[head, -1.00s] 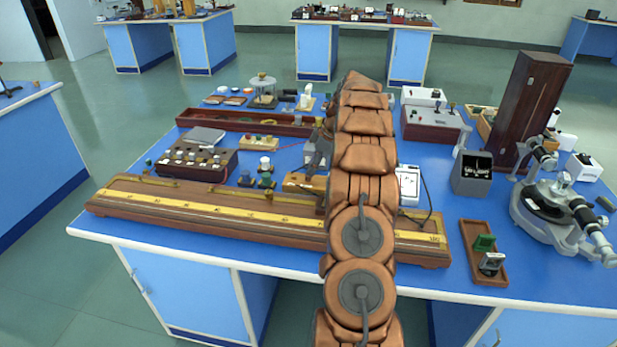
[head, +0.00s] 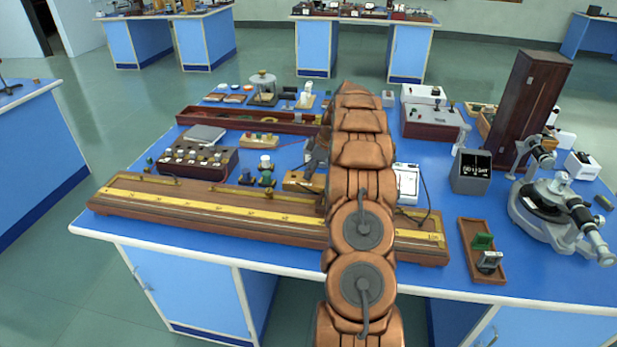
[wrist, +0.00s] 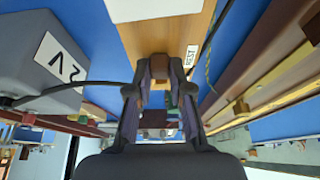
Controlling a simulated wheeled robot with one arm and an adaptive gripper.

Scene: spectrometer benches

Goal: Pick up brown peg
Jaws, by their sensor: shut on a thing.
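In the wrist view my gripper (wrist: 160,72) is shut on the brown peg (wrist: 159,66), a small brown piece between the fingertips. The fingers hide most of the peg. Beyond the fingertips is a light wooden board (wrist: 158,35) with a label reading "REST". I cannot tell whether the peg touches this board.
A long wooden rail with a brass scale (head: 220,210) runs along the bench's front. A dark resistance box (head: 200,160) stands left.

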